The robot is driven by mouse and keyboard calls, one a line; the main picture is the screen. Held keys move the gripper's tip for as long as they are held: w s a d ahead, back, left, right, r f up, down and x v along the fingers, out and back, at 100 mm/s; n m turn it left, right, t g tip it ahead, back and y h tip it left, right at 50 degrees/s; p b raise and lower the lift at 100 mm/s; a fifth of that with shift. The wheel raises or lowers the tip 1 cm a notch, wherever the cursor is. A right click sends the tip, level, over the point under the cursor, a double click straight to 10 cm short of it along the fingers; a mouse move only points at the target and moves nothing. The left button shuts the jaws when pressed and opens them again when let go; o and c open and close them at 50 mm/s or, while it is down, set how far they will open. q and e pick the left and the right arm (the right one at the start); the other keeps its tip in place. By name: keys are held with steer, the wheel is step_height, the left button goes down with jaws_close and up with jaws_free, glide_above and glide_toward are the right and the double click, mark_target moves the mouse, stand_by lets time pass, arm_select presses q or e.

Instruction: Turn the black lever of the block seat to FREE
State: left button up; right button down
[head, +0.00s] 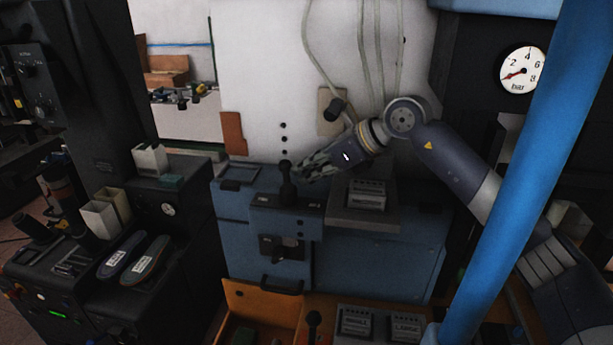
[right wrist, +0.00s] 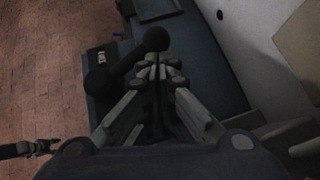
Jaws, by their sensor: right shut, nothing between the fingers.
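The black lever (head: 287,182) of the block seat stands on the top front of the blue housing (head: 232,200), its round knob up in the head view. Small pale labels on either side of its base are too small to read. My right gripper (head: 301,174) is shut and empty, with its fingertips just right of the lever. In the right wrist view the lever (right wrist: 125,65) runs from its pivot at left to its knob just ahead of my shut right gripper (right wrist: 160,72). Whether they touch cannot be told.
A dark labelled block (head: 367,198) sits on the housing right of the lever. A pressure gauge (head: 522,71) is at upper right, and a blue column (head: 530,150) crosses the right side. Two shoe-like pieces (head: 146,260) lie at left. An orange tray (head: 250,300) stands below.

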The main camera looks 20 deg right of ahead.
steer(key=shift+w+a+b, duration=0.65)
steer(key=shift+a+b, duration=0.05)
steer(key=shift+a, duration=0.1)
stand_by(0.4)
